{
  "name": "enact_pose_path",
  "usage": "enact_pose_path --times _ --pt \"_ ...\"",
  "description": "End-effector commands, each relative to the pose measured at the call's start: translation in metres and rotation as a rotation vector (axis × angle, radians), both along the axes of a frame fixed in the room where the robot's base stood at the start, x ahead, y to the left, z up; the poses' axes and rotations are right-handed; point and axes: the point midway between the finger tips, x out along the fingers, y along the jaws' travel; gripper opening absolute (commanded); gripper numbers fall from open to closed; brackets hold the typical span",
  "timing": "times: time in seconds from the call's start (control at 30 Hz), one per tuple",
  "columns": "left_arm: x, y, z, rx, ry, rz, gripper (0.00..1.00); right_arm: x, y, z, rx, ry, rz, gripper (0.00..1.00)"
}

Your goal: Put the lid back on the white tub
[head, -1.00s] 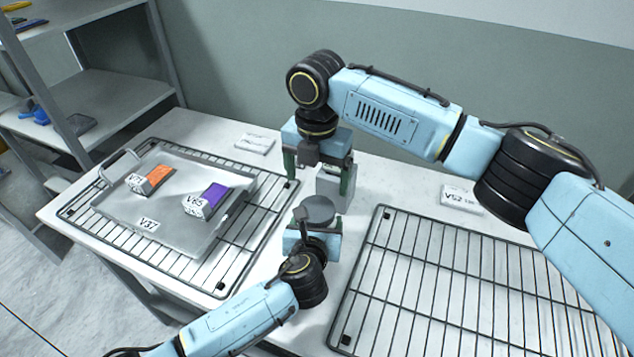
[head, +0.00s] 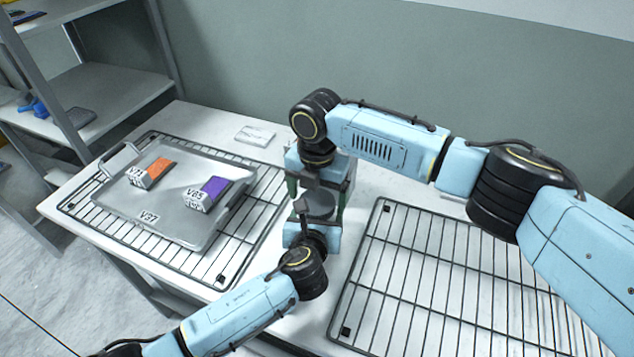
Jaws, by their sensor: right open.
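A metal tray (head: 170,228) with an orange-topped block (head: 158,169) and a purple-topped block (head: 213,188) sits on the left wire rack (head: 222,270). An empty wire rack (head: 440,290) lies right. A label card (head: 255,136) lies behind. Grey shelves (head: 105,95) stand left.

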Motion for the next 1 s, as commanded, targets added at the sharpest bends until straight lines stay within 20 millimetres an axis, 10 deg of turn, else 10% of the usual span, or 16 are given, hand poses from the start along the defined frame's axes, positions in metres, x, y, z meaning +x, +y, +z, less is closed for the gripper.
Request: enact_pose_path --times 0.33,0.7,1.0 --pt "0.0000 0.0006 -0.0004 0.001 0.001 0.001 0.12 -0.0001 0.0001 -0.0038 0.001 0.000 0.000 0.87" --pt "0.0001 0.0006 -0.0004 0.001 0.001 0.001 0.12 -0.0001 0.0001 -0.0035 0.001 0.000 0.000 0.41" --pt "0.0001 0.0006 -0.0004 0.001 0.001 0.001 0.12 -0.0003 0.0005 -0.0037 0.003 0.002 -0.243 0.41"
